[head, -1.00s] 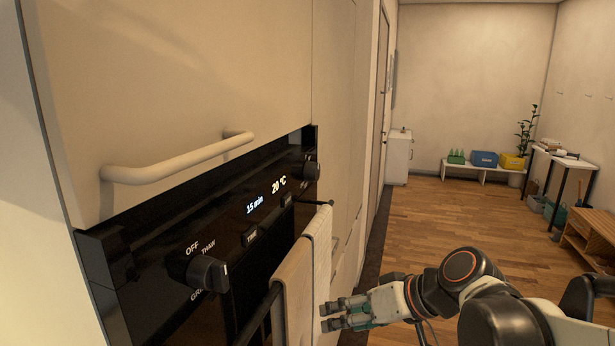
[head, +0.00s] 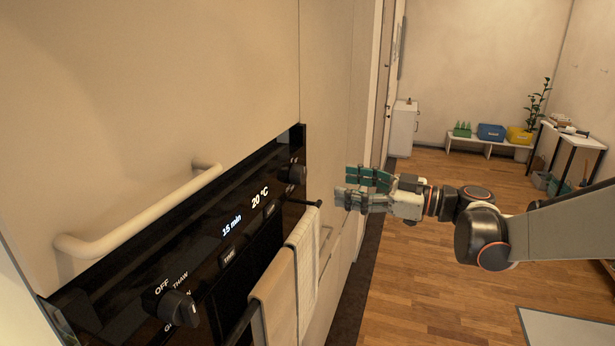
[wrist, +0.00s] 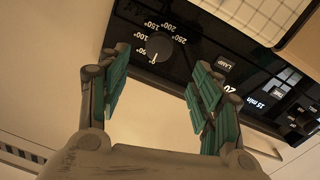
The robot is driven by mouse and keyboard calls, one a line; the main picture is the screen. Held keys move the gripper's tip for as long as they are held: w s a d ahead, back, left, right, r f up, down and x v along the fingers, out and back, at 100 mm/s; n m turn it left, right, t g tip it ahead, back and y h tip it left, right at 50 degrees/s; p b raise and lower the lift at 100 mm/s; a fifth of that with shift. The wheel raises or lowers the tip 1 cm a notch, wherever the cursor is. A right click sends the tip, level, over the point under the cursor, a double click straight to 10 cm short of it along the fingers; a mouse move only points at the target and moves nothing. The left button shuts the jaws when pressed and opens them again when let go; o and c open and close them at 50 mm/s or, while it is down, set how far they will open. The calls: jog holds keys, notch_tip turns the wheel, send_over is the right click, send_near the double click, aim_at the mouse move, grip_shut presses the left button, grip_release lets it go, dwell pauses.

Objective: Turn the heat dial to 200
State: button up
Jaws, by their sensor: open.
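The heat dial (head: 292,173) is a round black knob at the right end of the black oven panel. In the wrist view the heat dial (wrist: 160,48) shows upside down, ringed by white numbers from 50° to 250°. Its white mark lies at the lower left of the knob, near the 50° end. The temperature display (head: 260,197) reads 20 °C. My gripper (head: 345,188) is open and empty, to the right of the dial and apart from it. In the wrist view my gripper's green-padded fingers (wrist: 160,75) stand apart, with the dial between and beyond them.
The other knob (head: 172,306), marked OFF and THAW, is at the panel's left end. A beige towel (head: 272,298) and a pale one (head: 304,243) hang on the oven rail. A cabinet handle (head: 140,212) juts out above the panel.

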aim_at(304, 178)
jog(key=x, duration=1)
jog(key=shift+w+a+b, duration=0.2)
jog(key=shift+a+b, duration=0.1)
jog(key=shift+a, duration=0.05)
jog(key=c, duration=1.1)
